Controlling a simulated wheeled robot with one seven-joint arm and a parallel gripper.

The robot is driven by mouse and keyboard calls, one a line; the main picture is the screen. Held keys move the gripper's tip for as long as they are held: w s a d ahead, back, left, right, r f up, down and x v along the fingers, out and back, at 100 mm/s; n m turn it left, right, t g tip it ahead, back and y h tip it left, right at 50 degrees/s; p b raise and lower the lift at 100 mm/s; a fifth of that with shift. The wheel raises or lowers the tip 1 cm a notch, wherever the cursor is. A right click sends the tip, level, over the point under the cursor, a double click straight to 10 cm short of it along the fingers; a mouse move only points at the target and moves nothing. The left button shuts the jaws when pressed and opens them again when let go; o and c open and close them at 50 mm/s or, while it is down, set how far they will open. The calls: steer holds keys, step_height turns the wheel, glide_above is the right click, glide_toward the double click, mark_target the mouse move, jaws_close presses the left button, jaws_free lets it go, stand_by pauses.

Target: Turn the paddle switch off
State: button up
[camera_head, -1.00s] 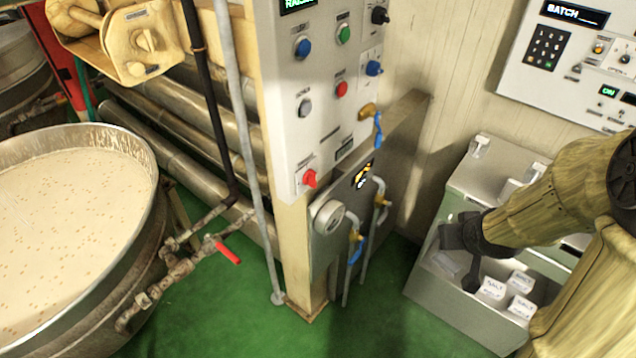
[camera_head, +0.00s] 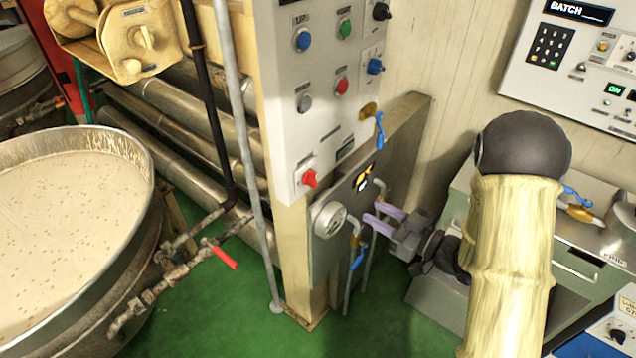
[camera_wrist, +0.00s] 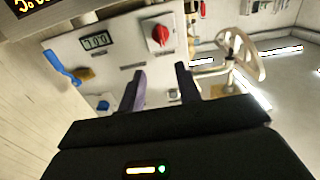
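The red rotary switch (camera_head: 309,179) sits on the lower left of the white control panel (camera_head: 318,125). Its label is too small to read, so I cannot confirm that it is the paddle switch. It also shows upper middle in the wrist view (camera_wrist: 160,35), beyond my fingers. My gripper (camera_head: 371,213) is right of and below the switch in the head view, in front of the lower grey box. Its two purple fingers are apart, with nothing seen between them (camera_wrist: 160,72). It is clear of the switch.
Blue-handled valves and pipes (camera_head: 357,255) and a round gauge (camera_head: 329,219) are close to my gripper. Another blue lever (camera_head: 379,129) is on the panel's right edge. A kettle (camera_head: 145,215) of pale mix stands left. A batch panel (camera_head: 575,70) hangs right.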

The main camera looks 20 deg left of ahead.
stand_by(0.3)
steer(key=p, duration=0.4)
glide_toward(316, 180)
steer(key=x, duration=0.9)
steer(key=shift+w+a, duration=0.1)
steer(key=shift+a, duration=0.05)
jaws_close()
